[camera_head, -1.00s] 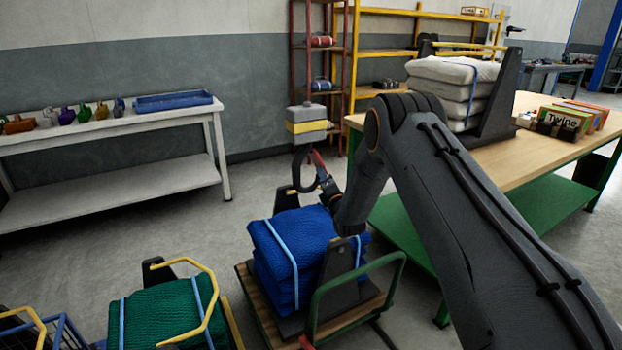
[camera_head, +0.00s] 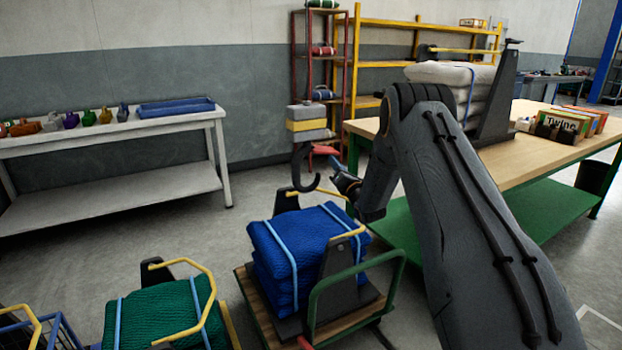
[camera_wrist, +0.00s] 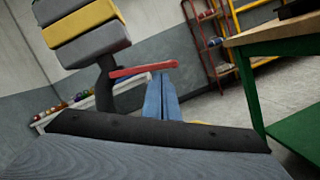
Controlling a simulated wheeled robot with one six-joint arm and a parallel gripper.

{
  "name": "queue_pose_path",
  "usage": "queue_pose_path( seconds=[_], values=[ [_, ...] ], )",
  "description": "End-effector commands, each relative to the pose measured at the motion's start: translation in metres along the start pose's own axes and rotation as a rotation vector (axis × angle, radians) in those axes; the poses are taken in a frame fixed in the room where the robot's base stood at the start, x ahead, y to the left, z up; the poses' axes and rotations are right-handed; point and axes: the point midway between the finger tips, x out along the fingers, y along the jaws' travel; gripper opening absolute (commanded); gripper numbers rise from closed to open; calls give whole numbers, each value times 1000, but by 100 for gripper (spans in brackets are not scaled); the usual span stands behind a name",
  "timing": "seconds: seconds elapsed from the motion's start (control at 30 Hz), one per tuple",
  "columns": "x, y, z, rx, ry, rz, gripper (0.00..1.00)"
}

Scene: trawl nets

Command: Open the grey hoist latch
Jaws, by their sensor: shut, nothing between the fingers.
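The hoist block (camera_head: 307,124), grey with a yellow band, hangs above the blue net bundle. Its dark hook (camera_head: 304,172) curves below it. A red latch lever (camera_head: 323,150) sticks out nearly level to the right from the top of the hook, and the hook's mouth looks clear. In the wrist view the red lever (camera_wrist: 143,69) reaches right from the hook's dark shank (camera_wrist: 105,85). My gripper (camera_head: 337,176) is just right of the hook, below the lever. Its blue fingers (camera_wrist: 160,78) are shut and empty, their tips near the lever. Contact cannot be told.
The blue net bundle (camera_head: 302,250) sits on a cart below, with a yellow bar (camera_head: 318,193) close under the hook. A green net bundle (camera_head: 158,318) is at front left. A wooden-topped workbench (camera_head: 535,160) stands right, a pale side table (camera_head: 110,129) left.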

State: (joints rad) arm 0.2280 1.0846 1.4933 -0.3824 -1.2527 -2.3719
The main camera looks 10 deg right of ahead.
Motion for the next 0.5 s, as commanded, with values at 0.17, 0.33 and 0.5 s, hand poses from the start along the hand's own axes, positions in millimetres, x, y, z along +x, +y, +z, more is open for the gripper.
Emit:
queue_pose_path(
  seconds=[0.17,0.33,0.5],
  values=[
    [4,1,12,1,-1,1,0],
    [7,3,22,1,-1,2,0],
    [9,6,31,1,0,1,0]
  ],
)
